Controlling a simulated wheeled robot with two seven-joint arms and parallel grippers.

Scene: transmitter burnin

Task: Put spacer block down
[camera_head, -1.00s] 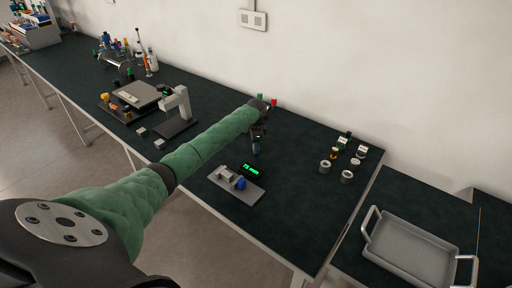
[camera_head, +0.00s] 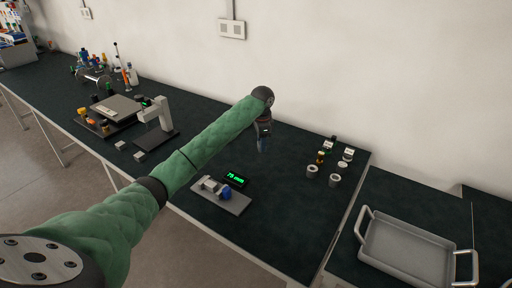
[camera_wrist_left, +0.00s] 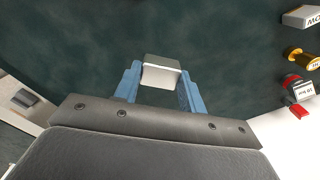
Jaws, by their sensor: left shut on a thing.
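The spacer block (camera_wrist_left: 162,72), a small pale grey block, is between the blue fingertips of my left gripper (camera_wrist_left: 160,90) in the left wrist view. The gripper is shut on it, with the dark bench top below. In the head view my left gripper (camera_head: 263,143) hangs over the back part of the dark bench (camera_head: 290,220), pointing down. The block itself is too small to make out there. I cannot tell its exact height above the bench. My right gripper is not in view.
A grey fixture with a blue knob (camera_head: 226,192) and a green-lit display (camera_head: 235,180) stand nearer the front. Several small cylinders and blocks, including a metal ring (camera_head: 312,171), stand to the right. A metal tray (camera_head: 405,250) is further right. Bench between is clear.

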